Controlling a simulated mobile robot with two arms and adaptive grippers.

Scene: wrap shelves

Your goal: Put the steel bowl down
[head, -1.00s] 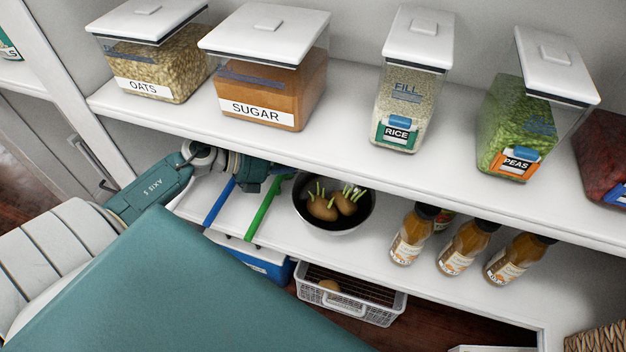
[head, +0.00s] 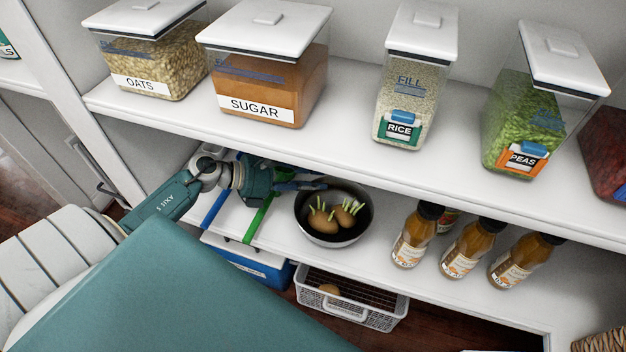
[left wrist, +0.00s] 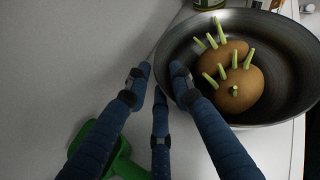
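The steel bowl (head: 345,240), dark inside, is at the middle of the lower shelf level and holds two sprouting potatoes (head: 322,222). Whether its base touches the shelf, I cannot tell. My left gripper (head: 312,186) reaches in from the left under the upper shelf to the bowl's far left rim. In the left wrist view the bowl (left wrist: 285,62) is at the upper right. There the left gripper's blue fingers (left wrist: 160,76) are drawn together at the rim, one over the inside and the others outside. My right gripper is not in view.
Bottles (head: 462,248) stand right of the bowl. A green handle (head: 262,215) and a blue handle (head: 215,207) lie left of it. The upper shelf (head: 330,140) with containers overhangs. A white basket (head: 375,318) is below. Bare shelf (head: 390,277) shows in front of the bottles.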

